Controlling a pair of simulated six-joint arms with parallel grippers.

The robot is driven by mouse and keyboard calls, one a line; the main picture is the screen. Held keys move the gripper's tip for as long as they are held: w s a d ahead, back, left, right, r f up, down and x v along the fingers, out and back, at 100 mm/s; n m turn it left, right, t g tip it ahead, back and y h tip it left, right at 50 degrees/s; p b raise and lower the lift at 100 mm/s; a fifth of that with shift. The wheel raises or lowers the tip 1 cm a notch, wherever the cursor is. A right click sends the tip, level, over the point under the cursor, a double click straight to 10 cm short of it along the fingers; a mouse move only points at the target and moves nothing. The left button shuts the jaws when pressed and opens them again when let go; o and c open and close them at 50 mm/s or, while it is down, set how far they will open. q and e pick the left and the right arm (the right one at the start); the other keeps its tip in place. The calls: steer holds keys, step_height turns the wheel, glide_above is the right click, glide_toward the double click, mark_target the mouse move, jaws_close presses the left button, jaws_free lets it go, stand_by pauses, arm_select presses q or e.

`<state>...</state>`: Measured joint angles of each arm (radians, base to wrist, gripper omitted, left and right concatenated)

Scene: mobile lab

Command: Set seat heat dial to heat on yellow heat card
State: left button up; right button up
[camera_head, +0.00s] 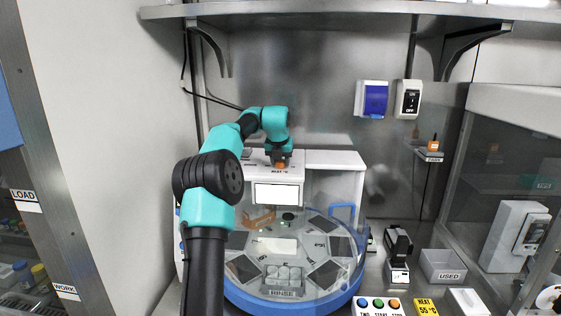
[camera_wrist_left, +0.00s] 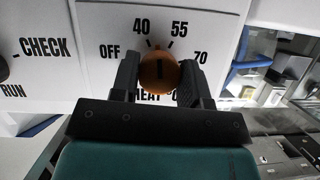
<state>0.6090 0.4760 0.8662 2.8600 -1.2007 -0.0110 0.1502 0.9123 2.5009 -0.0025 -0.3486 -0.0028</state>
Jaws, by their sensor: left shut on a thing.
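The heat dial is an orange knob (camera_wrist_left: 158,78) on a white panel, with OFF, 40, 55 and 70 printed around it and a HEAT label below. My left gripper (camera_wrist_left: 159,68) is shut on the knob, one dark finger on each side. The knob's dark mark stands about upright in the left wrist view, between the 40 and 55 ticks; its exact setting is hard to tell. In the head view, my left gripper (camera_head: 279,157) is at the top of the white machine (camera_head: 335,160). The yellow heat card (camera_head: 426,307) reads HEAT 55 °C at the bottom right. My right gripper is out of view.
A round, clear-lidded carousel with a blue rim (camera_head: 300,304) sits below the dial. A button box (camera_head: 378,306), a grey USED bin (camera_head: 443,266) and a black device (camera_head: 397,243) stand to the right. Another dark knob (camera_wrist_left: 3,68) is left of the dial. A shelf (camera_head: 330,9) runs overhead.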

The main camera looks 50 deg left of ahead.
arm_select(q)
steer(key=shift+r, duration=0.1)
steer(key=o, duration=0.9)
steer(key=v, duration=1.7)
steer(key=shift+s+r, duration=0.1)
steer(key=shift+a, duration=0.1)
